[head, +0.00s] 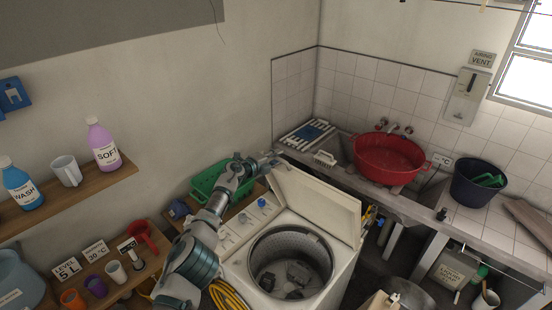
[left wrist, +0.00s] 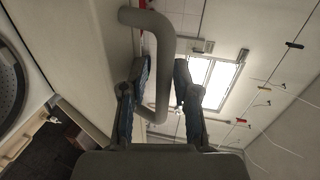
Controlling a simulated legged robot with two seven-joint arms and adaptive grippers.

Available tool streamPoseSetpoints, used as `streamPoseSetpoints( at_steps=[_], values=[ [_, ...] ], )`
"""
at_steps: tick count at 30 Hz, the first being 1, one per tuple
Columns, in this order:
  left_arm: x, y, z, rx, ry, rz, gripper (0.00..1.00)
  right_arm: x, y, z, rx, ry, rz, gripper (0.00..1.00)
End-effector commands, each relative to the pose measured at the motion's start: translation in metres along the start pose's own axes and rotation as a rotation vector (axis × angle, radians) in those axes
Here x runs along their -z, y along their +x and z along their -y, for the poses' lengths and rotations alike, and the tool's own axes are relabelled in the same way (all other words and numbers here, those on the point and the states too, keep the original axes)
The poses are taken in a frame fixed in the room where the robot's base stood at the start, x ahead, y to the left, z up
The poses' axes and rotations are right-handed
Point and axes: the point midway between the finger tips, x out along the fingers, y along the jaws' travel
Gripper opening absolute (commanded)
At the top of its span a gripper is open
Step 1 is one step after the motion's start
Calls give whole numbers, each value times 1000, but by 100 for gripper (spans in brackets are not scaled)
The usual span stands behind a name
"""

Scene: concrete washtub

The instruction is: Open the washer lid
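The washer (head: 237,243) stands at the lower middle of the head view, its round drum (head: 290,262) uncovered. Its cream lid (head: 318,203) is raised and tilts up behind the drum opening. My left gripper (head: 270,163) is at the lid's upper left corner; its fingertips are small there. In the left wrist view, a grey bent handle (left wrist: 163,65) passes between the fingers of my left gripper (left wrist: 162,75), which are drawn in close on both sides of it. The drum rim shows at that view's left edge. My right gripper is not in view.
A green basket (head: 208,182) is behind my left arm. A counter right of the washer holds a red basin (head: 388,160) and a dark bucket (head: 478,185). Shelves with bottles and cups are at left. A yellow hose (head: 228,297) lies by the washer's front.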

Motion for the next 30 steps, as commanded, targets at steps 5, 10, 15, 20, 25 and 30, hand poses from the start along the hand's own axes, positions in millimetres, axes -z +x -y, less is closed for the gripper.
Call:
streamPoseSetpoints(
  at_steps=[5, 10, 15, 20, 25, 30],
  values=[
    [-2, -1, 1, 1, 2, 3, 31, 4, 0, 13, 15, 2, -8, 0],
    [-5, -4, 2, 2, 6, 5, 31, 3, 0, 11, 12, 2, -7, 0],
    [-2, -9, -2, -3, 6, -1, 31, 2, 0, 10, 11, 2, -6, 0],
    [-5, -25, -2, 0, 9, 5, 31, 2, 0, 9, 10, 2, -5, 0],
    [-3, -45, -8, -1, 8, 3, 31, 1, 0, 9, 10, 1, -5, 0],
    [-3, -73, -14, -1, 7, 3, 31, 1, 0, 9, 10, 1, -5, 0]
  ],
)
